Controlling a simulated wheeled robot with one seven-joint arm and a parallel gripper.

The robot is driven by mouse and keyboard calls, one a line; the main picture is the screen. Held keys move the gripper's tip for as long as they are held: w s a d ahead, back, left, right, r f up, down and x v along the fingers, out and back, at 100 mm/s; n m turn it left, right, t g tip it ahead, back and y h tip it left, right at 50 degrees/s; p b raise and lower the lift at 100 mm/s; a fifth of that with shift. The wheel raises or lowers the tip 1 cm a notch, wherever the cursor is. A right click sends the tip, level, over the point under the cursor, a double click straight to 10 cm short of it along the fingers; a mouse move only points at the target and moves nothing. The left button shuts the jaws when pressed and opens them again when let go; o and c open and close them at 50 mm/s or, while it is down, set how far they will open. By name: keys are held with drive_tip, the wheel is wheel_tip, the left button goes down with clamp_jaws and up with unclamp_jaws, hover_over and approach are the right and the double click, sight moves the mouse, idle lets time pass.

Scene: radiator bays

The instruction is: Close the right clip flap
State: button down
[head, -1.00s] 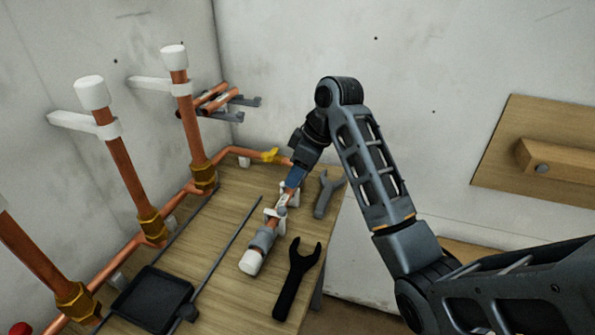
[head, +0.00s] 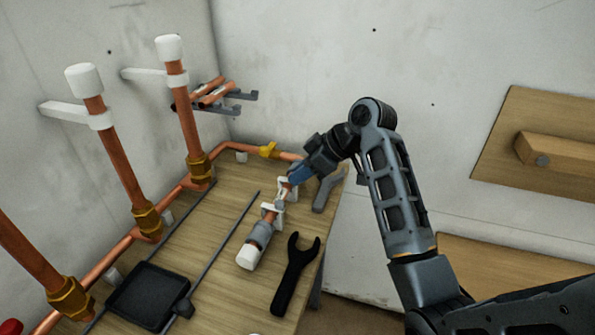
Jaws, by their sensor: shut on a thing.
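A short copper pipe (head: 270,218) with a grey sleeve (head: 261,234) and a white end cap (head: 247,258) lies on the wooden bench. Two white clips hold it: the left clip (head: 267,207) nearer the cap, and the right clip (head: 291,190) farther up the pipe. My gripper (head: 294,178) is at the right clip, with its blue fingertips shut on what appears to be that clip's flap. The fingers partly hide the flap, so I cannot tell its exact angle.
A grey wrench (head: 323,191) lies close to the right of my gripper, and a black wrench (head: 292,279) lies nearer. Thin rods and a black tray (head: 149,296) lie to the left. Upright copper pipes (head: 187,125) line the left wall.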

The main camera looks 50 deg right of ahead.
drive_tip(key=shift+s+f+t, duration=0.1)
drive_tip(key=shift+f+t, duration=0.05)
drive_tip(key=shift+t, duration=0.15)
drive_tip(key=c, duration=1)
unclamp_jaws()
drive_tip(key=v, duration=0.7)
drive_tip(key=shift+s+d+r, duration=0.2)
drive_tip(key=shift+s+r, duration=0.05)
